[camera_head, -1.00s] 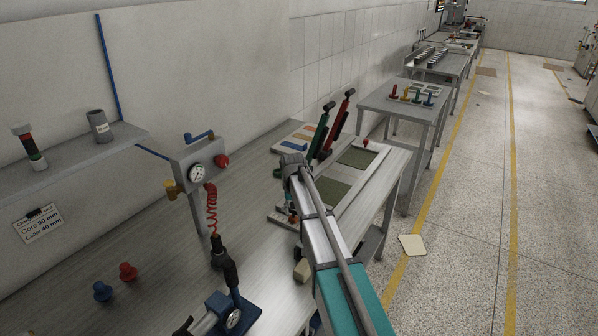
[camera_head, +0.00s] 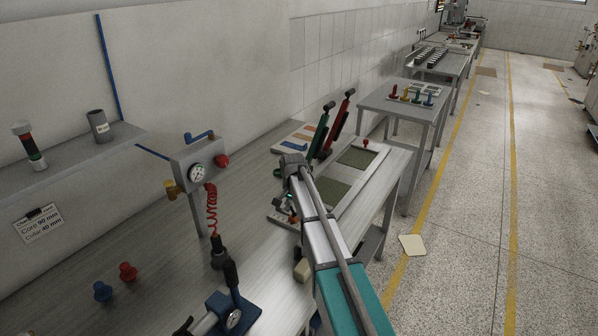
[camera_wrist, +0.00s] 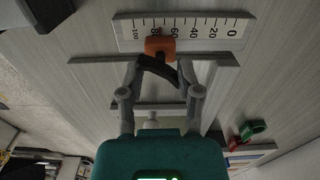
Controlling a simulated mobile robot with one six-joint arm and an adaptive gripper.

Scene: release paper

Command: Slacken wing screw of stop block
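In the wrist view the orange stop block (camera_wrist: 160,47) sits at the edge of a white scale with black marks (camera_wrist: 205,27), between the 60 and 80 marks. A black wing screw (camera_wrist: 158,69) is on its near side, lying slanted across the view. My gripper (camera_wrist: 160,70) has its two grey fingers apart, one on each side of the wing. The wing's ends come close to the fingertips; I cannot tell whether they touch.
A red and green lever pair (camera_head: 328,130) stands close behind my gripper. A gauge box with red hose (camera_head: 198,172) stands left on the bench.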

